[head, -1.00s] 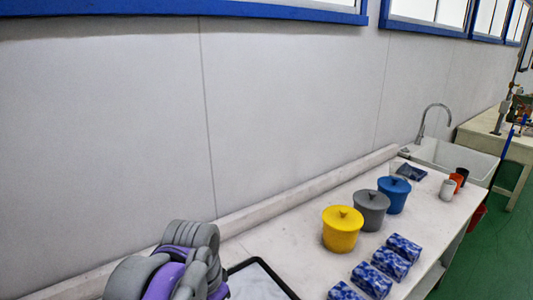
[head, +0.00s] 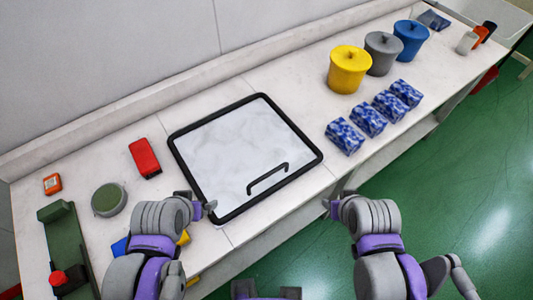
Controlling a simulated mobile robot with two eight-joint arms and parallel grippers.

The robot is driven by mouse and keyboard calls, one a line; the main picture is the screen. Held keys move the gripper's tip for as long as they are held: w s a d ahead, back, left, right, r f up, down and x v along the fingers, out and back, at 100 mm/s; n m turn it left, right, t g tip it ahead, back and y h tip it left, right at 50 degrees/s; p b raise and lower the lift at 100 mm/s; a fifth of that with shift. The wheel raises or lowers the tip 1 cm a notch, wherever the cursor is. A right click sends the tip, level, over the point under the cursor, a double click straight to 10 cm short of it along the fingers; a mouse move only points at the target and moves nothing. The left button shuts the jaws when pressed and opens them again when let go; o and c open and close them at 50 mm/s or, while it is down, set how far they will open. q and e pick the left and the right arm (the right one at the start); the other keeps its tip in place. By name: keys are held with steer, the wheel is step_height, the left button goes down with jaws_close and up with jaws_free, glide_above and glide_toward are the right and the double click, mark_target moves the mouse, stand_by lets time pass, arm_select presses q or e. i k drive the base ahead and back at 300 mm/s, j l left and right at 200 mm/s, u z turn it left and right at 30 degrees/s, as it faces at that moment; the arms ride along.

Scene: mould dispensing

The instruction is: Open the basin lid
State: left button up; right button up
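The basin lid (head: 225,151) is a white marbled panel with a thick black frame, set in the white counter and lying flat and closed. Its black bar handle (head: 267,178) is near its front edge. What lies under the lid is hidden. My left gripper (head: 211,206) is just at the lid's front left corner, above the counter; its fingers are too small to tell open from shut. My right gripper (head: 326,204) is off the counter's front edge, right of the lid and apart from it; its finger state is also unclear.
Yellow (head: 349,70), grey (head: 382,53) and blue (head: 411,40) lidded pots stand at the back right. Several blue patterned blocks (head: 369,119) lie right of the lid. A red object (head: 145,158), round green-topped item (head: 108,199) and green device (head: 66,243) are left.

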mark_target(238, 155)
steer(key=l+u, duration=0.4)
steer(key=k+l+u, duration=0.15)
steer(key=u, duration=0.2)
steer(key=k+l+u, duration=0.2)
steer(key=l+u, duration=0.2)
